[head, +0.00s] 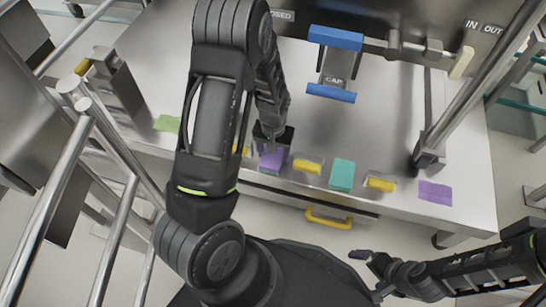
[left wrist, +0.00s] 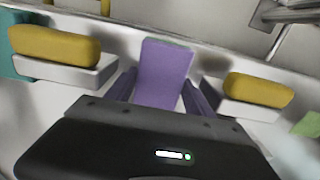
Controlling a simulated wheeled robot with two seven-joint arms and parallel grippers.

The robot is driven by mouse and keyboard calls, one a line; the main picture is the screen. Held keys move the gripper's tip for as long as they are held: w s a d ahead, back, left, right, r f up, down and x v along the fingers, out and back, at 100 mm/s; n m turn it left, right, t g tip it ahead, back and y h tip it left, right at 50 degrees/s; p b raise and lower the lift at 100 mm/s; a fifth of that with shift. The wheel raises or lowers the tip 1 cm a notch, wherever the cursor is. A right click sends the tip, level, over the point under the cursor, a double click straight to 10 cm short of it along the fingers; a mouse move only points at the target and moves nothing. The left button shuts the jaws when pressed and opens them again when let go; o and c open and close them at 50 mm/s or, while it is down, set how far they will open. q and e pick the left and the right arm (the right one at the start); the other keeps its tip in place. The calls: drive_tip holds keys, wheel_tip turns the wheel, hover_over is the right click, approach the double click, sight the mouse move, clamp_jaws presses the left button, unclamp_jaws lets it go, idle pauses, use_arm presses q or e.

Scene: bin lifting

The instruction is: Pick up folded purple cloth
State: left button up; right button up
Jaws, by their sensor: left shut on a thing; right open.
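A folded purple cloth (head: 272,159) is at my left gripper (head: 271,145), near the front edge of the steel table. In the left wrist view the purple cloth (left wrist: 163,72) stands up between the two fingers of my left gripper (left wrist: 160,98), which is shut on it. The fingers partly hide its lower part. A second purple cloth (head: 435,193) lies flat at the table's right front. My right gripper (head: 367,257) is open and empty, in front of the table and below its edge.
Yellow-topped blocks (head: 308,166) (head: 381,184) and a teal cloth (head: 341,175) line the table (head: 390,130) front. A green cloth (head: 167,123) lies at left. A blue-handled fixture (head: 336,65) stands behind. A metal post (head: 480,85) rises at right.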

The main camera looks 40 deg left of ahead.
sight(273, 155)
use_arm(q)
drive_tip(key=c, duration=0.4)
drive_tip(key=shift+r, duration=0.1)
drive_tip(key=shift+c, duration=0.2)
wheel_tip(273, 155, up, 10)
drive_tip(key=p, duration=0.4)
idle(0.6)
